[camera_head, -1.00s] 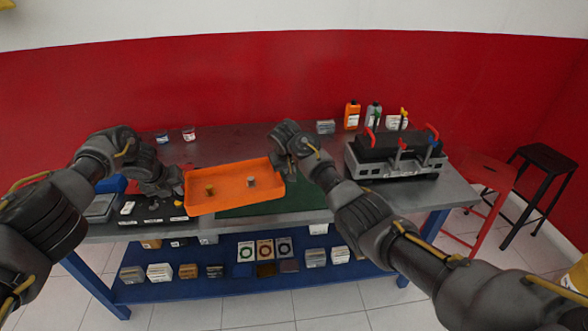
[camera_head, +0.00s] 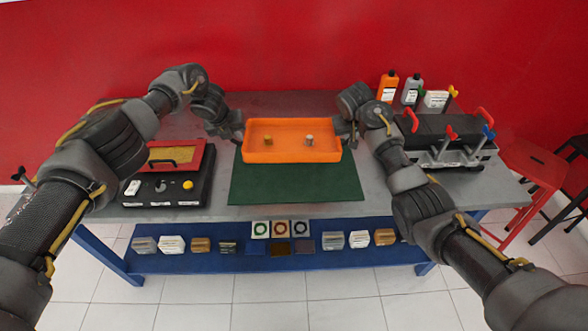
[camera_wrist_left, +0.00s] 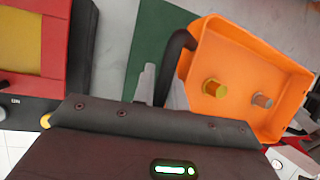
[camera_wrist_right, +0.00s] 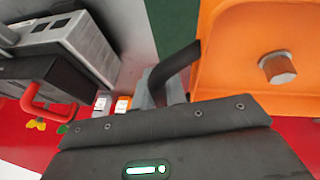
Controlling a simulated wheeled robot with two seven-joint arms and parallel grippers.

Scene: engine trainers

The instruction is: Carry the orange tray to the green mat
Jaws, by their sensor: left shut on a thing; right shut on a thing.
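The orange tray (camera_head: 290,153) is held level between my two grippers, over the back part of the green mat (camera_head: 296,186). A brass cylinder (camera_head: 268,142) and a grey cylinder (camera_head: 309,140) stand upright in it. My left gripper (camera_head: 238,131) is shut on the tray's left side, at a dark handle (camera_wrist_left: 176,52). My right gripper (camera_head: 346,132) is shut on its right side, at another dark handle (camera_wrist_right: 178,68). I cannot tell whether the tray touches the mat; its front edge hides the mat's back part.
A red box with a yellow panel on a black base (camera_head: 170,185) stands left of the mat. A grey and black engine block with red handles (camera_head: 448,145) stands to the right. Bottles (camera_head: 388,87) stand behind it. The mat's front half is clear.

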